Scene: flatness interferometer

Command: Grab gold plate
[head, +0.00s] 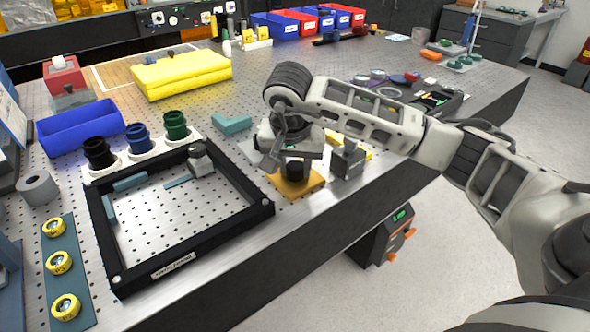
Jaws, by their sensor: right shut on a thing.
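The gold plate (298,185) lies at the front edge of the perforated metal table, right of the black frame. It is a flat, gold-orange square with a dark round knob (293,170) on top. My right gripper (287,154) reaches over it from the right and is shut at the knob. The wrist and fingers hide part of the plate's back side, and the exact contact is hard to see. The plate appears to rest on or very close to the table. My left gripper is not in view.
A black square frame (190,265) stands left of the plate. A grey block (347,161) is close on the plate's right. Behind are black, blue and green cups (137,138), a blue tray (80,128) and a yellow stack (181,75). The table drops off just in front.

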